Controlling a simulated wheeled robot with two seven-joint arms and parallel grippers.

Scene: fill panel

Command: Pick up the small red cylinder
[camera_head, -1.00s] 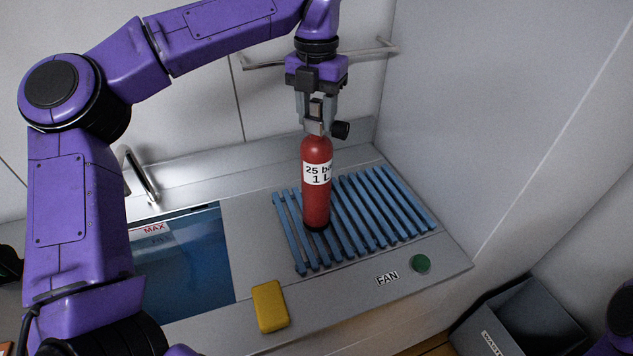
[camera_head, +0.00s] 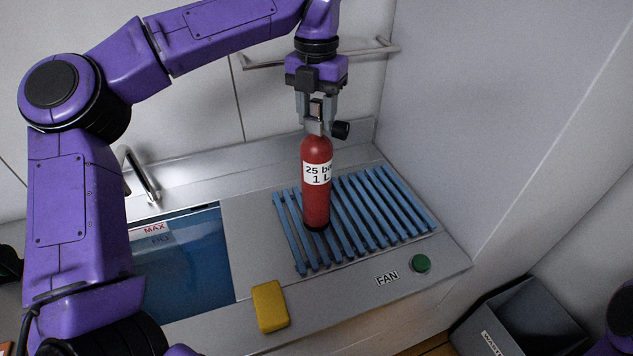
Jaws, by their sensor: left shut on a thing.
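The small red cylinder (camera_head: 316,205) stands upright on the blue slatted rack (camera_head: 285,232), with a white label reading "25 ba" and "1 L". A black knob (camera_head: 341,130) sticks out at its top right. My left gripper (camera_head: 316,125) comes down from above and is shut on the top of the cylinder, at its valve. The cylinder's base appears to be at the slats; I cannot tell whether it touches them. My right gripper is not in view.
A water-filled tank (camera_head: 185,262) with a MAX mark and a tap (camera_head: 140,175) lie to the left. A yellow block (camera_head: 270,306) lies at the front edge. A green button (camera_head: 421,263) sits beside the FAN label. A grey waste bin (camera_head: 515,318) stands lower right. A wall closes the right side.

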